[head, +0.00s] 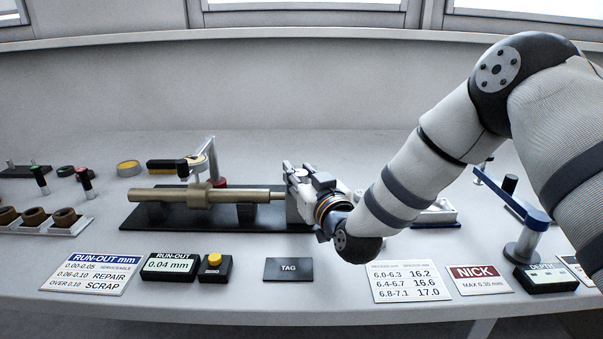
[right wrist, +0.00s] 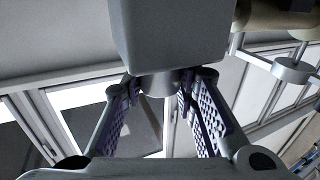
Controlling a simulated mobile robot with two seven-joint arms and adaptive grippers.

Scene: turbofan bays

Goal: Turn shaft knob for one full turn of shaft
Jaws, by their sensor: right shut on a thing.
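The brass-coloured shaft (head: 160,195) lies horizontally over a black base plate (head: 160,216), its right end at a grey block (head: 293,212). My right gripper (head: 290,178) is at that block, largely covering it in the head view. In the right wrist view the block (right wrist: 170,35) fills the top middle. The short dark grey knob (right wrist: 158,82) sticks out of it between the two fingertips of my right gripper (right wrist: 160,90), which is shut on it. The knob is hidden in the head view. My left gripper is not in view.
A dial gauge on a stand (head: 203,165) reaches over the shaft. The run-out display (head: 168,266) reads 0.04 mm. A yellow-button box (head: 215,267), a TAG plate (head: 288,269) and printed cards stand in front. A blue-armed stand (head: 523,215) is at the right.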

